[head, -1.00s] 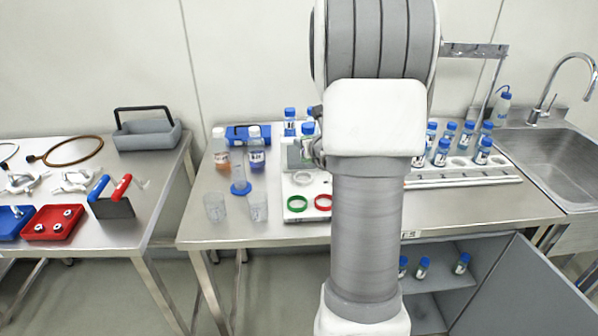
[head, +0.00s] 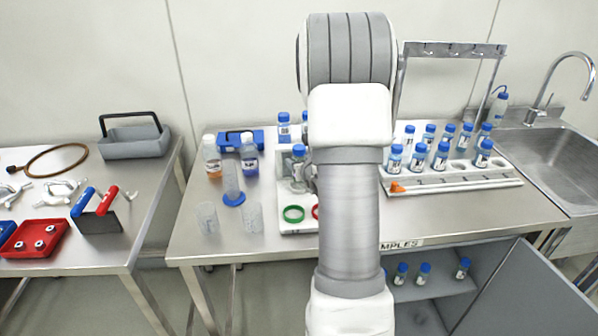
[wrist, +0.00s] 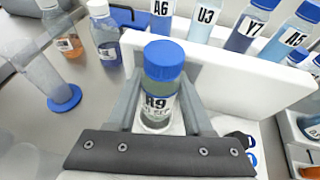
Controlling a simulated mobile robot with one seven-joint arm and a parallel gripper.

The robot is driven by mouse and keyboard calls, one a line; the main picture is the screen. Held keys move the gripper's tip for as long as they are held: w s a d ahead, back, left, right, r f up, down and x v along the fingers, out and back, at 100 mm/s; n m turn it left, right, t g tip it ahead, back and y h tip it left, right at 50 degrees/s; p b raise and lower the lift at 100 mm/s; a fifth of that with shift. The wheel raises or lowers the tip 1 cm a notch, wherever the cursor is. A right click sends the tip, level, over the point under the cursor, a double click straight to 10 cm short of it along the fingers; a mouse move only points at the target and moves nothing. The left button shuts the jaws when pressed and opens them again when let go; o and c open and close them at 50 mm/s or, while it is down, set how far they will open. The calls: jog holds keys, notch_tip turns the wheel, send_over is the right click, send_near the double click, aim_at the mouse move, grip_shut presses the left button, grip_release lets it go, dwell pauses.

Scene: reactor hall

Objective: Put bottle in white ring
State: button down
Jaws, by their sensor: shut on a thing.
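My gripper (wrist: 160,108) is shut on a bottle (wrist: 160,85) with a blue cap and a label reading R9. The bottle is upright between the fingers. In the head view the bottle (head: 298,160) stands over the white board (head: 290,228), at the place of the white ring, left of my arm. The green ring (head: 293,213) is empty in front, and the red ring (head: 315,212) is partly hidden by my arm.
Several blue-capped bottles (wrist: 205,20) stand behind a white wall. A blue-based cylinder (head: 232,185), two clear beakers (head: 207,217) and two reagent bottles (head: 211,155) stand to the left. A white rack (head: 455,180) with bottles is on the right.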

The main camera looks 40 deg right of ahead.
jog(key=shift+f, duration=1.45)
jog(key=shift+f+b, duration=0.2)
jog(key=shift+b, duration=0.15)
jog(key=c, duration=0.6)
grip_release()
jog(key=shift+r, duration=0.1)
jog(key=shift+r+p, duration=0.2)
jog(key=shift+p, duration=0.15)
jog(key=v, duration=1.2)
